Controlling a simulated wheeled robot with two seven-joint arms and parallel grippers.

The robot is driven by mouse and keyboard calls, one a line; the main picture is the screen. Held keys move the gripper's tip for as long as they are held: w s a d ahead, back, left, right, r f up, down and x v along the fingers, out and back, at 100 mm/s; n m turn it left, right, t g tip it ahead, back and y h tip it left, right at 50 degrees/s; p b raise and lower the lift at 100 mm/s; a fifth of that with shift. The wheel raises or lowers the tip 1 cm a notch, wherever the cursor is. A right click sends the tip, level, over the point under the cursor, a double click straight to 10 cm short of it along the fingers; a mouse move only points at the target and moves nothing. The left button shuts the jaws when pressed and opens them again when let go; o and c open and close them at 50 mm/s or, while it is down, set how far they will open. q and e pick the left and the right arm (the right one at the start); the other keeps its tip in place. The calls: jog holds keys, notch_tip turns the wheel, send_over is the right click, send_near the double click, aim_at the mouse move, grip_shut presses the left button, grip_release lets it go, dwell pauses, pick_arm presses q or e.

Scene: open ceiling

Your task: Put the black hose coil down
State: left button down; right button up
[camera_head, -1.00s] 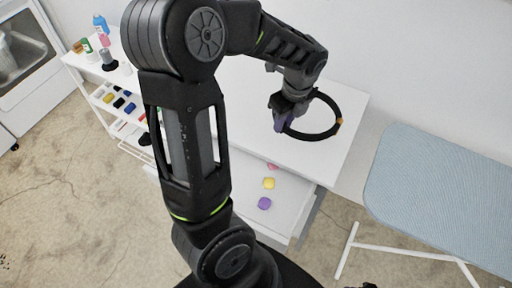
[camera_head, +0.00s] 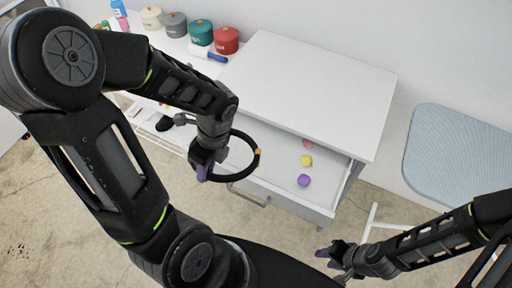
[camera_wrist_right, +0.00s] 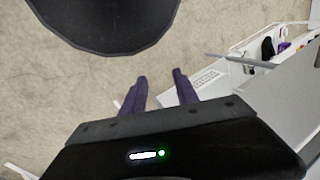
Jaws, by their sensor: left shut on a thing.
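The black hose coil (camera_head: 250,173) is a dark ring with a small orange band on its right side. My left gripper (camera_head: 204,168) is shut on its left side and holds it in front of the white cabinet, over the left part of the open drawer front. Part of the ring is hidden behind the gripper. My right gripper (camera_head: 335,258) is low at the right, apart from the coil. In the right wrist view its two purple fingers (camera_wrist_right: 161,92) stand apart with nothing between them.
The white cabinet top (camera_head: 310,90) is clear. Its open drawer (camera_head: 270,188) holds pink, yellow (camera_head: 306,160) and purple (camera_head: 303,180) lumps. Several lidded canisters (camera_head: 201,33) stand on the shelf at the back left. A blue ironing board (camera_head: 455,155) stands at the right.

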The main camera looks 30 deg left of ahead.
pick_arm(q)
jog(key=shift+a, duration=0.1)
jog(key=shift+w+d+g, duration=0.2)
jog(key=shift+g, duration=0.1)
jog(key=shift+s, duration=0.1)
jog(key=shift+a, duration=0.1)
jog(key=w+f+p, duration=0.1)
jog(key=w+f, duration=0.4)
jog(key=w, duration=0.6)
jog(key=shift+f, duration=0.3)
